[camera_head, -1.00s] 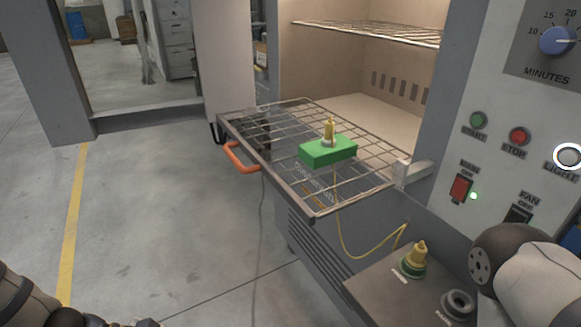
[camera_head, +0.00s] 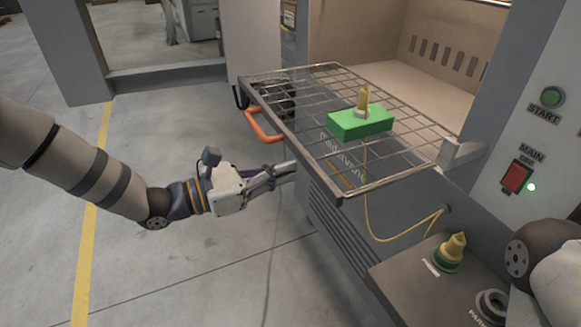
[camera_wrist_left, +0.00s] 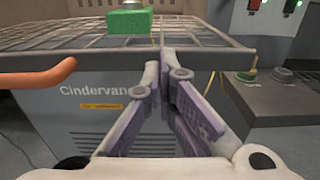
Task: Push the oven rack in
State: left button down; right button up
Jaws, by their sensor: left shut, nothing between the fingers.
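The oven rack (camera_head: 300,105) is a wire shelf slid well out of the open oven. An orange handle (camera_head: 262,128) sits on its front left part; the handle also shows in the left wrist view (camera_wrist_left: 38,76). A green block (camera_head: 360,122) with a yellow-tipped plug on top rests on the rack. My left gripper (camera_head: 294,170) is shut and empty, below and in front of the rack's front edge, right of the handle. In the left wrist view the fingers (camera_wrist_left: 165,75) reach up to near the rack's front bar (camera_wrist_left: 120,52); I cannot tell if they touch. My right gripper is out of view.
The oven chamber (camera_head: 385,70) is open behind the rack. A yellow cable (camera_head: 385,238) hangs from the block toward a grey ledge (camera_head: 400,275) with a second plug (camera_head: 452,248). A control panel (camera_head: 530,150) stands at right. Floor at left is clear.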

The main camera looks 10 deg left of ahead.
pick_arm(q)
jog(key=shift+x, duration=0.95)
